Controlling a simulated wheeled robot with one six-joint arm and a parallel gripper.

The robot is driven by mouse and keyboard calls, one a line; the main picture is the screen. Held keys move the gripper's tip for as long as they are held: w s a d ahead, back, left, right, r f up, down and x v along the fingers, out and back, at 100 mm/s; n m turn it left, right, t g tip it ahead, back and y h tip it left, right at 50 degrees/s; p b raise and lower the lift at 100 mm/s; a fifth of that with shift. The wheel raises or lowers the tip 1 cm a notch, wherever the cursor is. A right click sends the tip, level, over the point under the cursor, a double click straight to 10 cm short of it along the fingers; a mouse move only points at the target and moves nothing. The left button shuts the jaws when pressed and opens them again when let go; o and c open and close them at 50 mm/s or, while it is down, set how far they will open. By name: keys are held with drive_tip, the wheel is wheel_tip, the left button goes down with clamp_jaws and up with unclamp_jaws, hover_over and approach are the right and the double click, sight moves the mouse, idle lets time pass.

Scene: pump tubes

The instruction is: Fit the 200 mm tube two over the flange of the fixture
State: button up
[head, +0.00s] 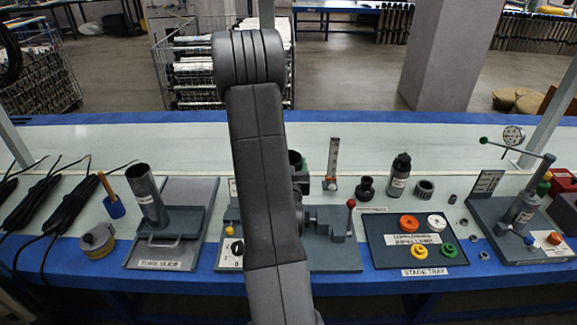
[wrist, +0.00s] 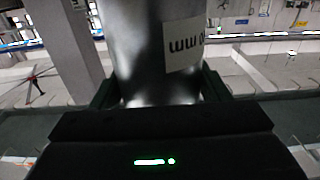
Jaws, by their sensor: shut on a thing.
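In the wrist view my gripper (wrist: 158,92) is shut on a shiny grey metal tube (wrist: 140,45), with a dark finger on each side of it. The tube has a white label with black lettering, only partly readable. In the head view my arm crosses the middle of the bench and hides my gripper and most of the held tube. The fixture (head: 338,255) is a grey base plate with a clamp and a red-knobbed lever, partly behind my arm. Its flange is not clearly visible. I cannot tell how far the tube is from it.
Another grey tube (head: 147,195) stands tilted on a plate at left. Right of the fixture lies a stage tray (head: 380,255) with coloured rings. A lever press with gauge (head: 520,215) is at far right. Black cables lie far left.

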drive_tip(key=shift+f+b, duration=4.55)
drive_tip(key=shift+b, duration=1)
drive_tip(key=o, duration=1.8)
drive_tip(key=s+b, duration=0.2)
drive_tip(key=s, duration=1.1)
drive_tip(key=shift+s+b, duration=0.4)
